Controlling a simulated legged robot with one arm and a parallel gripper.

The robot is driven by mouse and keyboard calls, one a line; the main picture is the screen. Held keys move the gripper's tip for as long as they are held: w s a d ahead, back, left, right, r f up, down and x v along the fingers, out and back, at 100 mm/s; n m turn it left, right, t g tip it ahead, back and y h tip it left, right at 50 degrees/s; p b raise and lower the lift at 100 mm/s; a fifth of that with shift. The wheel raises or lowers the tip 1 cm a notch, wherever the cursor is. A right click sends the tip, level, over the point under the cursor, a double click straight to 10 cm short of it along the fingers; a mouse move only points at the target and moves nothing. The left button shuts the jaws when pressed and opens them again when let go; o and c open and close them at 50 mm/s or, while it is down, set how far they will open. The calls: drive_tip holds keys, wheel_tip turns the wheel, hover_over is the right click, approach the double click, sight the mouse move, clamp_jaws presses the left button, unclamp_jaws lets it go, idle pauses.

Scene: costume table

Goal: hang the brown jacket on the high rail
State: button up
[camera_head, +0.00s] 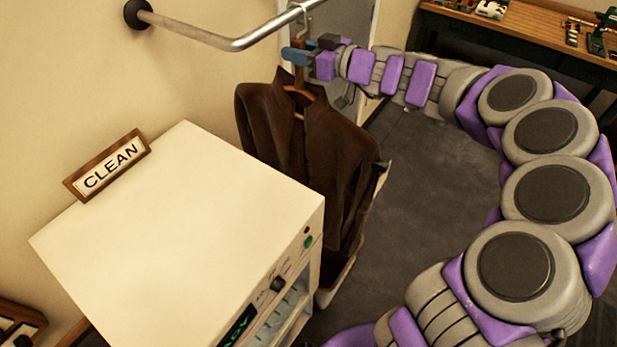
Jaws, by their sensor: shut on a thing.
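The brown jacket (318,150) is on a wooden hanger (298,91) and hangs down upright beside the white machine. My gripper (296,55) is shut on the hanger near its neck, above the jacket's collar. The high rail (236,42) is a metal bar fixed to the wall at the upper left.
A white machine (190,220) with a CLEAN sign (107,165) stands at the lower left. A bin (338,279) is partly hidden behind the jacket. A wooden workbench (540,35) with tools is at the upper right. The grey floor (425,180) between is clear.

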drive_tip(key=shift+a, duration=0.1)
clamp_jaws()
drive_tip(key=shift+w+r, duration=0.1)
drive_tip(key=shift+r, duration=0.05)
drive_tip(key=shift+a+r, duration=0.1)
drive_tip(key=shift+r, duration=0.95)
drive_tip(key=shift+f+b+v, duration=0.15)
drive_tip(key=shift+b+v, duration=0.55)
drive_tip(key=shift+v, duration=0.8)
drive_tip(key=shift+f+b+v, duration=0.15)
drive_tip(key=shift+b+v, duration=0.5)
drive_tip(key=shift+v, duration=0.9)
